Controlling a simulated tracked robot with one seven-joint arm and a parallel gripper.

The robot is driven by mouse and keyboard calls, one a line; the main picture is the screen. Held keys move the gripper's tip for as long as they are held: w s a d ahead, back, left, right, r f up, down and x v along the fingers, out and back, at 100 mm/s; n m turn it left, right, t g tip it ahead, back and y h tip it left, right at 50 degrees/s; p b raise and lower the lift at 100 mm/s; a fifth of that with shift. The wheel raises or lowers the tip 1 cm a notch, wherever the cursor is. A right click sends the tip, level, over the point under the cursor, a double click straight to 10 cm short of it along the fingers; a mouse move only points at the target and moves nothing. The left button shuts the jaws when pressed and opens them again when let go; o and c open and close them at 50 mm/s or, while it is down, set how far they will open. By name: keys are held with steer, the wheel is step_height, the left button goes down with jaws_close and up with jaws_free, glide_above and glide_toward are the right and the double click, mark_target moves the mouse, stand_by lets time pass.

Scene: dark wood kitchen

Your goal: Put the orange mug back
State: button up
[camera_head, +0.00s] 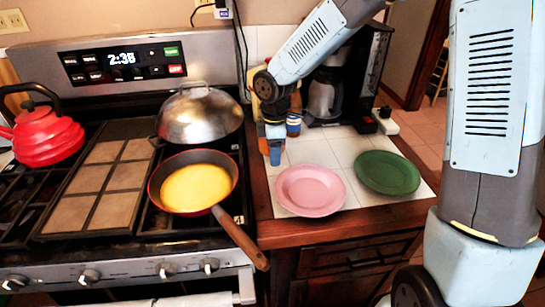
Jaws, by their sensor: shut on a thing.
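My gripper (274,150) points down over the back left of the white tiled counter, beside the stove. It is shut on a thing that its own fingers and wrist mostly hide. A tan-orange patch (257,106) shows just behind and left of the gripper. I cannot tell whether it is the orange mug, and no clear mug shape shows. A small blue and brown container (293,125) stands just right of the gripper.
A pink plate (310,190) and a green plate (387,172) lie on the white tiled counter (312,152). A coffee maker (330,92) stands behind. On the stove are a red kettle (45,135), a domed pan (199,116) and a skillet (196,187), its handle overhanging the front.

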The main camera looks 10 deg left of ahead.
steer(key=shift+f, duration=1.05)
steer(key=shift+f, duration=0.1)
steer(key=o, duration=1.4)
